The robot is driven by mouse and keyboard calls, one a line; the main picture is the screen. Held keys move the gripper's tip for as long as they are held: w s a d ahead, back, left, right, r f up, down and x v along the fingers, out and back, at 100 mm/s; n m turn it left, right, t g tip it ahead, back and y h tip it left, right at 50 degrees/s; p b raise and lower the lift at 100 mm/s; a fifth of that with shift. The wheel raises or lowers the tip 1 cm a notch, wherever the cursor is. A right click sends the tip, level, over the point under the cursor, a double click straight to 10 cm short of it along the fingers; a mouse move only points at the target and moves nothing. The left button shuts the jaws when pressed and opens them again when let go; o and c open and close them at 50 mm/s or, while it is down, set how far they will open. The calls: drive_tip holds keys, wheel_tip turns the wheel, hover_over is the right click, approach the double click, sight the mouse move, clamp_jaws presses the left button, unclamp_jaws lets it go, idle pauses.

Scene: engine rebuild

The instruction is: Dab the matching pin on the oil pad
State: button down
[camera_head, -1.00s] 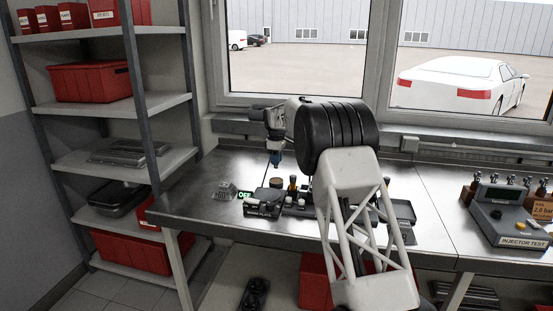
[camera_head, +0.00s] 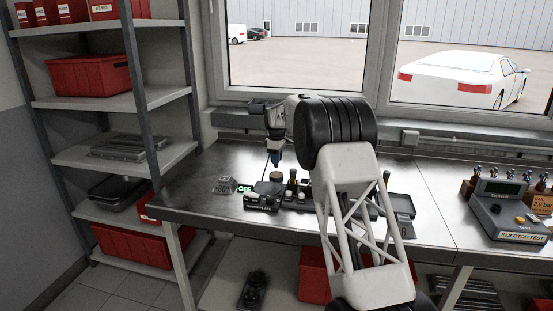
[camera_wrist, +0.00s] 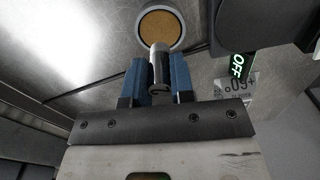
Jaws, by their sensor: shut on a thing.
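My gripper (camera_wrist: 158,72) has two blue fingers shut on a short grey metal pin (camera_wrist: 159,64) in the wrist view. The pin's end points toward the oil pad (camera_wrist: 159,28), a round tan pad in a pale rimmed cup. The pin overlaps the pad's near rim in that view; whether they touch cannot be told. In the head view my gripper (camera_head: 275,158) points down just above the oil pad (camera_head: 276,176). The held pin is too small to make out there.
A dark device (camera_head: 264,196) with a green OFF display (camera_head: 244,188) stands close by on the metal bench. Dark holders with small bottles (camera_head: 292,177) are to the right, partly behind my arm. An injector tester (camera_head: 508,208) is far right.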

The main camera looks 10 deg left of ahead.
sight(276, 166)
drive_tip(key=shift+f, duration=0.15)
drive_tip(key=shift+f, duration=1.15)
drive_tip(key=shift+f, duration=1.05)
idle(1.7)
drive_tip(key=shift+r, duration=3.55)
